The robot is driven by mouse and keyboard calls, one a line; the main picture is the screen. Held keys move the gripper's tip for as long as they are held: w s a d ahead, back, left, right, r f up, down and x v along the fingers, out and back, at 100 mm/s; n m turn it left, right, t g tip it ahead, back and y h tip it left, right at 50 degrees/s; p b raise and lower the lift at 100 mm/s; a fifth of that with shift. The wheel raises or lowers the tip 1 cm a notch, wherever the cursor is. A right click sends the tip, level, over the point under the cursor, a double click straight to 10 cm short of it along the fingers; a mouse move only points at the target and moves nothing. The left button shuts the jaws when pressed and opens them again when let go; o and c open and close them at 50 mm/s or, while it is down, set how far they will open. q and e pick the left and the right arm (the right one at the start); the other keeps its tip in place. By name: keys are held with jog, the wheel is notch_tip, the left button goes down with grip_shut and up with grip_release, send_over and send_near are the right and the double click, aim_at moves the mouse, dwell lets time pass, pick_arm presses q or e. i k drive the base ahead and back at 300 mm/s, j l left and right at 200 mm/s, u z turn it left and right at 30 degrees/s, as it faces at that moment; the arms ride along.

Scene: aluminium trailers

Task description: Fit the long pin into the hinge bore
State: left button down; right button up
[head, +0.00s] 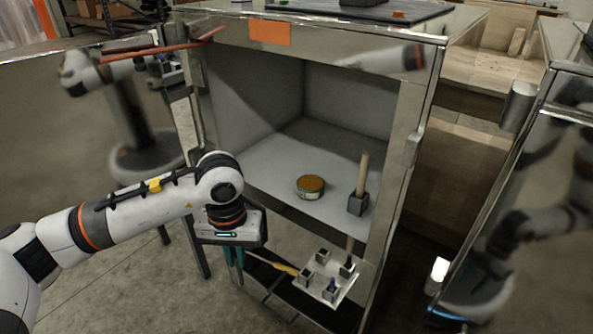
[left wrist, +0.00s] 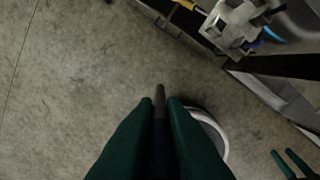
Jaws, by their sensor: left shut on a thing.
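My left gripper (head: 235,262) hangs in front of the open trailer compartment, with its teal fingers pointing down. In the left wrist view its fingers (left wrist: 160,112) are shut on a slim dark pin (left wrist: 160,93), whose tapered grey tip shows beyond the fingertips. Bare floor lies behind the tip, and it touches nothing there. The rest of the pin is hidden between the fingers. Two teal fingers of my right gripper (left wrist: 290,162) show at the lower right of the left wrist view, apart and empty. I cannot make out the hinge bore in either view.
A pale plate (head: 341,297) with several small blocks sits low right of my left gripper, a yellow handle (head: 286,268) beside it.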

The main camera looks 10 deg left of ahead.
aim_at(168, 44)
jog(key=k, duration=0.1)
jog(key=i+j+z, duration=0.2)
jog(key=j, duration=0.25)
jog(key=j+z, duration=0.2)
jog(key=j, duration=0.2)
jog(key=i+j+z, duration=0.2)
jog(key=j, duration=0.3)
jog(key=k, duration=0.1)
